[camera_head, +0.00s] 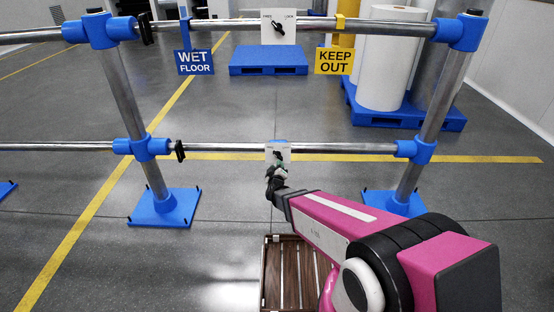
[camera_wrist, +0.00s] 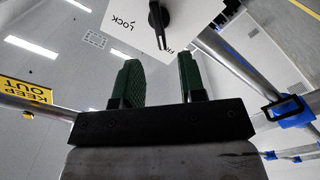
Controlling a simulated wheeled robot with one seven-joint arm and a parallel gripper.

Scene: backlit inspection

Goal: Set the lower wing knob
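The lower wing knob (camera_head: 279,155) is a small dark knob on a white plate (camera_head: 285,147) on the lower rail. In the wrist view the black knob (camera_wrist: 157,16) sits on a white plate (camera_wrist: 118,32) marked LOCK, with a partly hidden second word; its narrow end points down in the picture. My gripper (camera_head: 275,172) is just in front of the lower plate. In the wrist view my gripper (camera_wrist: 158,62) is open, with its green fingers apart and nothing between them. The knob lies beyond the fingertips, roughly in line with the gap, apparently untouched.
An upper plate (camera_head: 288,33) with another knob is above, beside WET FLOOR (camera_head: 195,62) and KEEP OUT (camera_head: 334,61) signs. A wooden slatted crate (camera_head: 268,275) is below. Blue pallets (camera_head: 268,67) stand behind.

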